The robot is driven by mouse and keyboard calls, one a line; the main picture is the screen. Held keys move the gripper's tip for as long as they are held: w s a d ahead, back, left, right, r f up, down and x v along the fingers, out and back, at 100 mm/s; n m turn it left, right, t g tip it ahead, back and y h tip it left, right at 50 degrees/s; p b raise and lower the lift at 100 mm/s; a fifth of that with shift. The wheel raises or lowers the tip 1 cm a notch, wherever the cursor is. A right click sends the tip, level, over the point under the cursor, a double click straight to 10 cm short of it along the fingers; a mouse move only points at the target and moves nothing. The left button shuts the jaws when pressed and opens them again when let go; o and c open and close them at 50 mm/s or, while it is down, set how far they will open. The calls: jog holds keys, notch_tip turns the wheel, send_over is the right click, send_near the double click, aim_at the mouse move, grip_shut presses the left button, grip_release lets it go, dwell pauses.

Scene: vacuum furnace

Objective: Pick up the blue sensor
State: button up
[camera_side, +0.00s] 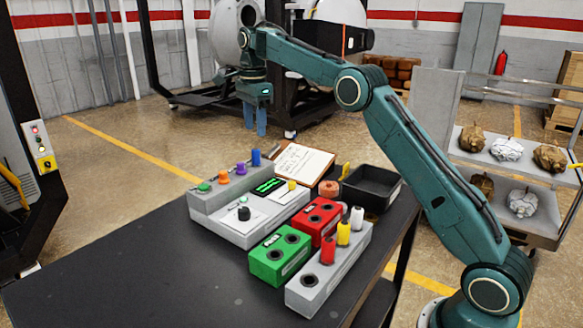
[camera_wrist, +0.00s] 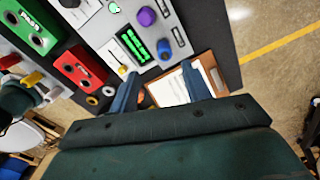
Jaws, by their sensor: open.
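The blue sensor (camera_side: 256,157) is a small upright blue cylinder at the back end of the grey panel block (camera_side: 215,197). In the wrist view the blue sensor (camera_wrist: 164,48) shows ahead of my fingers, roughly in line with the gap between them. My gripper (camera_side: 256,122) hangs above and behind the sensor, fingers pointing down, apart from it. In the wrist view my gripper (camera_wrist: 160,82) has its two blue fingers spread with nothing held between them.
A purple knob (camera_side: 241,168) stands close beside the sensor. A clipboard (camera_side: 303,162) lies behind it, near a black bin (camera_side: 370,188). Green (camera_side: 280,256) and red (camera_side: 317,222) blocks sit in front. The table's left part (camera_side: 120,270) is clear.

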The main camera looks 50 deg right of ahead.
aim_at(256, 149)
jog(key=shift+w+d+f+m, duration=0.3)
jog(key=shift+w+f+m, duration=0.15)
jog(key=shift+f, duration=0.2)
jog(key=shift+f, duration=0.9)
jog(key=shift+f, duration=0.1)
jog(key=shift+f, duration=2.75)
